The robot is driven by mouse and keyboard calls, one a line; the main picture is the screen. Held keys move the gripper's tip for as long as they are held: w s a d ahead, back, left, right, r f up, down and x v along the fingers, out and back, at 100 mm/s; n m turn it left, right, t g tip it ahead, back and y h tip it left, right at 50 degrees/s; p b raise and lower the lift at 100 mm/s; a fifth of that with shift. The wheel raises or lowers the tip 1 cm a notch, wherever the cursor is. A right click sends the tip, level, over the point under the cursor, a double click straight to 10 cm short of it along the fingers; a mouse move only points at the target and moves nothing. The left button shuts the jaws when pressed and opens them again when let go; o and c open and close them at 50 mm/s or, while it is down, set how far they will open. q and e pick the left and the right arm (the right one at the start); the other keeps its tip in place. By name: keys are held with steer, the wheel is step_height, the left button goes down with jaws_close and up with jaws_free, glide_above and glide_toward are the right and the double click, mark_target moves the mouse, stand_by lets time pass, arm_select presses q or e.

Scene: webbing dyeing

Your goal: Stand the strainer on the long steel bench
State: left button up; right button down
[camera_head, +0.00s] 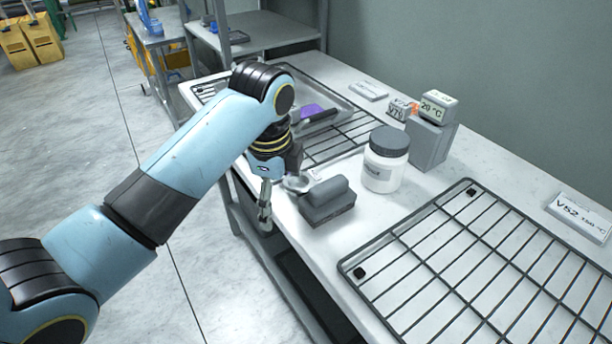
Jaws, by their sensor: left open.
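A small round metal piece (297,183), which looks like the strainer, sits at the near edge of the pale-topped steel bench (383,208), close to my gripper. I cannot tell whether it stands on the bench or touches the gripper. My left gripper (266,212) points down at the bench's near edge, just left of the round piece. It is open, and its far finger is hard to make out. My left arm crosses from the lower left and hides part of the bench. My right gripper is out of view.
A dark grey block with a rounded grip (328,202) is right beside the round piece. Behind it stand a white jar (386,160) with a dark lid and a grey box (430,142). A wire rack (490,270) fills the near right; another (350,143) lies farther back.

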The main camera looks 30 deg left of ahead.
arm_select(q)
steer(key=w+r+m+g+p, duration=0.1)
steer(key=w+r+m, duration=0.6)
steer(key=w+r, duration=0.1)
steer(key=m, duration=0.1)
glide_above(301, 180)
steer(key=f, duration=0.5)
steer(key=shift+w+d, duration=0.15)
steer(key=shift+d, duration=0.1)
steer(key=shift+a+f, duration=0.15)
steer(key=shift+f, duration=1.25)
steer(key=shift+a+f, duration=0.1)
steer(key=shift+f, duration=1.25)
